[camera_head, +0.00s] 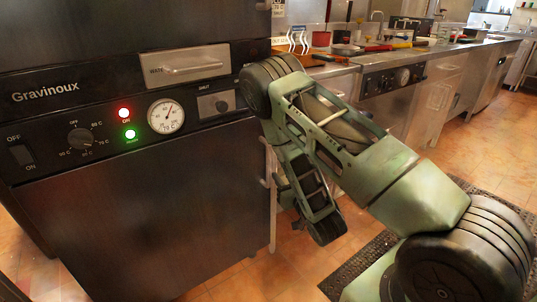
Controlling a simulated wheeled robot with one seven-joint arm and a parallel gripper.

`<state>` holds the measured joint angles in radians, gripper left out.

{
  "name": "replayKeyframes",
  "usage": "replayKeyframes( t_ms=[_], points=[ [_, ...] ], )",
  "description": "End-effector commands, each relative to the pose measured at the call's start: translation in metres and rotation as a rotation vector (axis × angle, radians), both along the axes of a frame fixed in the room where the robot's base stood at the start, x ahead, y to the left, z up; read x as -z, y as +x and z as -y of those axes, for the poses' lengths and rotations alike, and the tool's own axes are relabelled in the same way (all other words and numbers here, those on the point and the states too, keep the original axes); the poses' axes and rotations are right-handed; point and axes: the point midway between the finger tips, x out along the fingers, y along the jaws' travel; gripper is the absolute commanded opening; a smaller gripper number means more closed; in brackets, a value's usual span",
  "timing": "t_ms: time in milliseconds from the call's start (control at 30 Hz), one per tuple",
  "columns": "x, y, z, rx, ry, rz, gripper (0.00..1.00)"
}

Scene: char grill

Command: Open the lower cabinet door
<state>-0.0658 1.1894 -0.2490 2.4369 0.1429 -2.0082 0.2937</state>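The lower cabinet door (150,225) is a dark, plain panel under the Gravinoux control panel. It looks shut. A pale metal bar or handle (268,165) shows at its right edge, partly behind my arm; I cannot tell which door it belongs to. My green arm rises from the lower right, bends near the control panel's right end, and drops to a dark wrist just right of the door. My gripper (299,206) is small and mostly hidden near the wrist. Its fingers cannot be made out, nor whether they touch anything.
Above the door are a knob (81,139), a gauge (166,115), two lit lamps and a metal drawer-like handle (185,65). A steel counter (455,50) with utensils and pots runs back to the right. The tiled floor (490,140) is open at right, with a dark mat near my arm.

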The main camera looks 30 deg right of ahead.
Motion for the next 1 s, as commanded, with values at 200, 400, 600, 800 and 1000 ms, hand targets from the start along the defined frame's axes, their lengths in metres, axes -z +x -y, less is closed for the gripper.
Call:
replayKeyframes(
  t_ms=[200, 400, 600, 800, 1000],
  points=[
    [-0.007, 0.022, 0.005, 0.002, 0.001, 0.002, 0.35],
    [-0.002, 0.055, 0.009, -0.001, -0.001, 0.009, 0.35],
    [-0.001, 0.091, 0.014, -0.001, -0.001, 0.006, 0.35],
    [-0.001, 0.111, 0.018, -0.001, -0.001, 0.004, 0.35],
    [-0.001, 0.116, 0.019, 0.000, 0.000, 0.002, 0.35]
  ],
)
